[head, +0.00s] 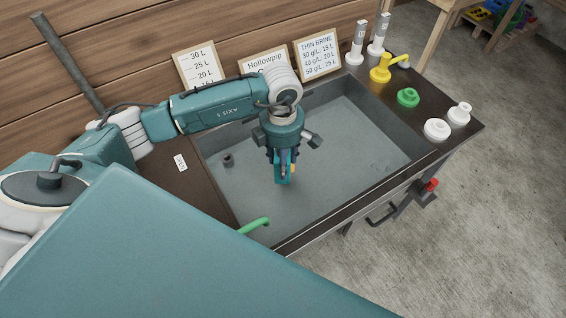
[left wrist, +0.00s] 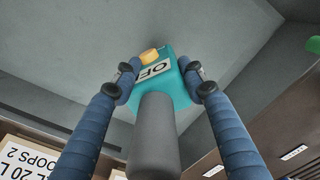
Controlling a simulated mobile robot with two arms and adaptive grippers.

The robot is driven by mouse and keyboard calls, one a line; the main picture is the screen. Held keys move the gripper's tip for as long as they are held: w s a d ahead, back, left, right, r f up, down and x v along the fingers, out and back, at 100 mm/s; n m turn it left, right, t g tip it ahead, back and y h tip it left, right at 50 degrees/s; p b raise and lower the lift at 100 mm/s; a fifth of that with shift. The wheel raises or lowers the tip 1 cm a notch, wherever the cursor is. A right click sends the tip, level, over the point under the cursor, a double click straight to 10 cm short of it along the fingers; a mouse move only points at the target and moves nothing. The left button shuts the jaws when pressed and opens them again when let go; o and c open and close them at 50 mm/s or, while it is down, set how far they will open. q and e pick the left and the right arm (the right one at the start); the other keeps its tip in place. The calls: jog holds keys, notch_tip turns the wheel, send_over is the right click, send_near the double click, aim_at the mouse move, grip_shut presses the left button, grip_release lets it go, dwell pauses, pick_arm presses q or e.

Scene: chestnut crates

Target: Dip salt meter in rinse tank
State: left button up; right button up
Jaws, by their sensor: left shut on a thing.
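My left gripper (head: 284,158) points down over the rinse tank (head: 378,115), a wide grey basin set in a dark bench. In the left wrist view its two blue fingers (left wrist: 158,85) are shut on the salt meter (left wrist: 178,92), a teal body with a yellow button and a white label. In the head view the salt meter (head: 282,178) shows below the fingers, within the tank's outline. I cannot tell whether its lower end touches the water. My right gripper is not in view.
Signs (head: 318,54) line the back.

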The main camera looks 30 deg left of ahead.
pick_arm(q)
notch_tip(320, 180, up, 8)
jog(key=p, duration=0.4)
jog(key=shift+r, duration=0.25)
jog(key=shift+r+p, duration=0.35)
jog(key=shift+p, duration=0.05)
